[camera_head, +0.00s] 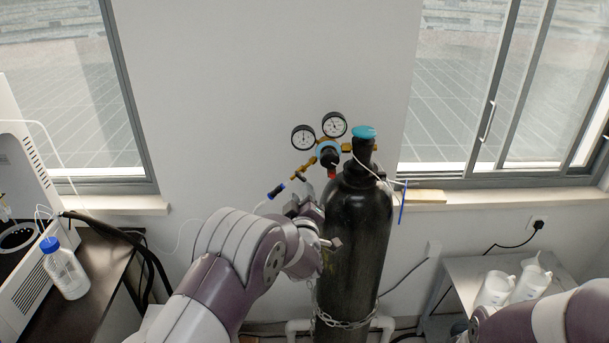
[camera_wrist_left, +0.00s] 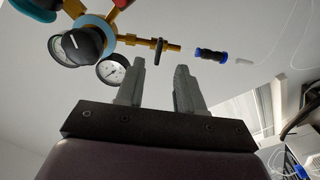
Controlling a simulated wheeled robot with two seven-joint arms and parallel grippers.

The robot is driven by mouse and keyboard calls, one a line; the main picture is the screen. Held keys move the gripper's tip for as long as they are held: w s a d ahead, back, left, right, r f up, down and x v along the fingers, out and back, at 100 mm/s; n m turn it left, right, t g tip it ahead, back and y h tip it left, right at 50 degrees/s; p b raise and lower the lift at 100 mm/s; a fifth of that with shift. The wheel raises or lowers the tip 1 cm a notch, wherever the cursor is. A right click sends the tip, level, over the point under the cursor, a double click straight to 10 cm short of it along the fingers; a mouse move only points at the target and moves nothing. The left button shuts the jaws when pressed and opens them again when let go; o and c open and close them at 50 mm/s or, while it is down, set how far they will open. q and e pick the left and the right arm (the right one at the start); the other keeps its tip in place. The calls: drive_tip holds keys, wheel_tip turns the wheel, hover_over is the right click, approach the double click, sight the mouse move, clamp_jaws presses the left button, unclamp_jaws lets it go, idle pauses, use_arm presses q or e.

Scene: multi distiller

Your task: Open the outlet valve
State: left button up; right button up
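A black gas cylinder (camera_head: 350,225) with a blue cap stands upright by the wall. A brass regulator with two round gauges (camera_head: 318,130) is mounted at its top. A brass outlet stem (camera_head: 308,167) slants down to the left and bears a small dark valve knob (camera_head: 300,177). In the left wrist view, the knob (camera_wrist_left: 160,50) is on the stem just beyond the fingertips. My left gripper (camera_head: 304,200) is just below the stem; the wrist view shows its two fingers (camera_wrist_left: 160,76) apart with nothing between them. My right gripper is outside the views.
A blue-and-black hose fitting (camera_head: 276,191) with a thin white tube is left of the stem. A chain (camera_head: 343,322) circles the cylinder low down. A blue-capped bottle (camera_head: 66,270) stands at left. White jugs (camera_head: 512,288) stand on the right table near my right arm.

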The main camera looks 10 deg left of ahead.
sight(300, 178)
use_arm(q)
drive_tip(key=x, duration=0.2)
drive_tip(key=p+x, duration=0.2)
drive_tip(key=x, duration=0.1)
drive_tip(key=shift+w+a+r, duration=0.2)
drive_tip(key=shift+w+r, duration=0.1)
drive_tip(key=shift+w+f, duration=0.2)
drive_tip(key=shift+w, duration=0.3)
drive_tip(key=shift+s, duration=0.1)
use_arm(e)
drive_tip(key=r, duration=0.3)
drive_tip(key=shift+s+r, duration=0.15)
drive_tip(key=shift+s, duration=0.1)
use_arm(q)
drive_tip(key=shift+s+r, duration=0.1)
clamp_jaws()
